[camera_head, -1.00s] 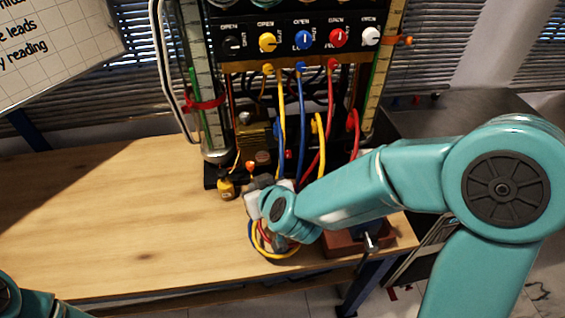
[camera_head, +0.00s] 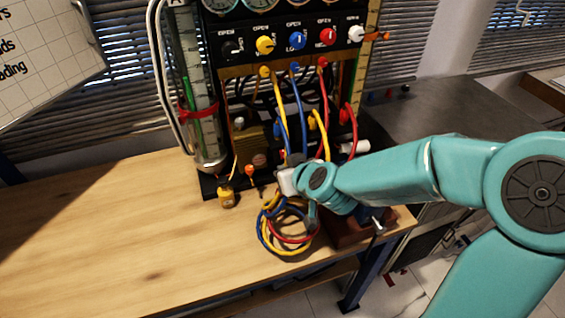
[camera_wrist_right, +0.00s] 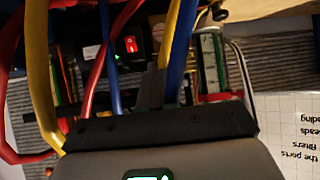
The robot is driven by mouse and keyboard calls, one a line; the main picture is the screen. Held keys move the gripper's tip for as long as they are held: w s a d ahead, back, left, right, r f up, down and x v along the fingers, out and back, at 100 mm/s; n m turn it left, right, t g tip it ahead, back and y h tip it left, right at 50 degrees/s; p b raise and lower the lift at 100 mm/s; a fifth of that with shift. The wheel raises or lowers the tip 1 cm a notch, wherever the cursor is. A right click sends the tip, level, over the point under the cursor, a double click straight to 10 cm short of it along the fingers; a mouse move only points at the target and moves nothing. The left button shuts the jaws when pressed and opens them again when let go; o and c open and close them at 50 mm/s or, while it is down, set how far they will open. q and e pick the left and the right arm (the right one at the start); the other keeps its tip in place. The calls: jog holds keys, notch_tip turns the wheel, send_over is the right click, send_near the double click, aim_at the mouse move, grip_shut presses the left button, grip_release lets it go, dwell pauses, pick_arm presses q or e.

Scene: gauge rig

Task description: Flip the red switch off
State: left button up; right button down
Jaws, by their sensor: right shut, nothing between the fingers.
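The red rocker switch (camera_wrist_right: 131,44) shows in the right wrist view on a dark housing, with a small green light near it. Yellow, blue and red hoses cross the view around it. My right gripper (camera_wrist_right: 157,78) points in among the hoses, its narrow dark fingers together and empty, below and right of the switch in that picture. I cannot tell whether the fingers touch a hose. In the head view my right wrist is low in front of the rig, and the fingertips are hidden. I cannot make out the switch clearly there. My left gripper is out of view.
The gauge rig has a row of coloured knobs (camera_head: 296,40) above hanging hoses (camera_head: 301,105). The bench's left part is clear.

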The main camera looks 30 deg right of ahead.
aim_at(283, 153)
jog(key=shift+m+h, duration=0.6)
jog(key=shift+m, duration=0.1)
jog(key=d, duration=0.2)
jog(key=s+d, duration=0.1)
jog(key=d, duration=0.2)
jog(key=shift+s+f, duration=0.1)
jog(key=shift+s, duration=0.05)
jog(key=shift+f, duration=0.1)
jog(key=b+x, duration=0.2)
jog(key=x, duration=1.1)
jog(key=shift+w+f, duration=0.25)
jog(key=shift+f, duration=0.05)
